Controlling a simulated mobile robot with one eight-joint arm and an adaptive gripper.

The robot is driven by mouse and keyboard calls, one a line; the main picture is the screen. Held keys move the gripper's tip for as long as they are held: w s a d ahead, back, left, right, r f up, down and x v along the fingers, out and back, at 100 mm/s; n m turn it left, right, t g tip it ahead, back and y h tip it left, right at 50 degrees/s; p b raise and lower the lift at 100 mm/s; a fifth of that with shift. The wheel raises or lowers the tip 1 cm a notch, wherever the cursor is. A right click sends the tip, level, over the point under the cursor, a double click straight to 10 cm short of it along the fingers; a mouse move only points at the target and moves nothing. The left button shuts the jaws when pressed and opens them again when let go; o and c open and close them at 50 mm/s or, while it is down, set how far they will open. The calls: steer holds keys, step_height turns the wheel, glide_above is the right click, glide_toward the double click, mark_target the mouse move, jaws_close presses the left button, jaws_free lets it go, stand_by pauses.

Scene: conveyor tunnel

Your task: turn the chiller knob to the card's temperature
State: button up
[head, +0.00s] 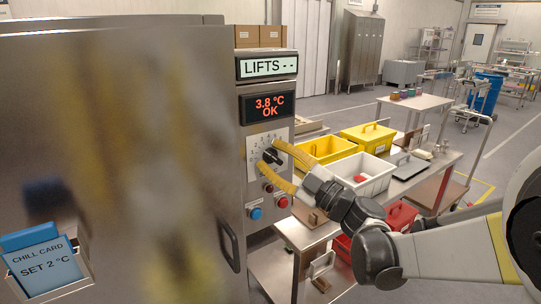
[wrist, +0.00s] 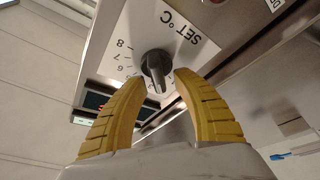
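The blue chill card (head: 42,259) at the lower left reads "SET 2 °C". The black chiller knob (head: 272,157) sits on a white dial plate on the steel panel; it also shows in the wrist view (wrist: 155,66). The display (head: 268,106) above it reads 3.8 °C OK. My gripper (head: 267,154) has its yellow fingers at the dial, one on each side of the knob. In the wrist view my gripper (wrist: 160,77) is open, with a visible gap at the right finger; contact at the left is unclear. Fingers hide part of the scale.
A LIFTS display (head: 268,66) reads two dashes. Red and blue buttons (head: 255,213) sit just below the dial. A door handle (head: 229,246) is at lower left of the panel. A bench with yellow bins (head: 367,137) and a white bin (head: 375,170) stands to the right.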

steer(key=v, duration=1.1)
steer(key=shift+s+d, duration=0.2)
steer(key=shift+d, duration=0.1)
steer(key=shift+f, duration=0.1)
steer(key=w+d+r+m+t+h, duration=0.1)
steer(key=d+r+m+t+h, duration=0.15)
steer(key=d+m+h, duration=0.5)
steer(key=d+r+m+t+h, duration=0.2)
steer(key=d+m+t+h, duration=0.1)
steer(key=d+m+h, duration=0.5)
steer(key=s+a+f+m+g, duration=0.2)
steer(key=s+f+g, duration=0.3)
steer(key=s+f, duration=0.4)
steer(key=s+a+f+m+g+h, duration=0.1)
steer(key=s+a+f+m+g, duration=0.1)
steer(key=s+f+g, duration=0.4)
steer(key=s+f, duration=0.3)
steer(key=shift+s+f, duration=0.2)
steer(key=shift+s, duration=0.1)
steer(key=shift+a, duration=0.1)
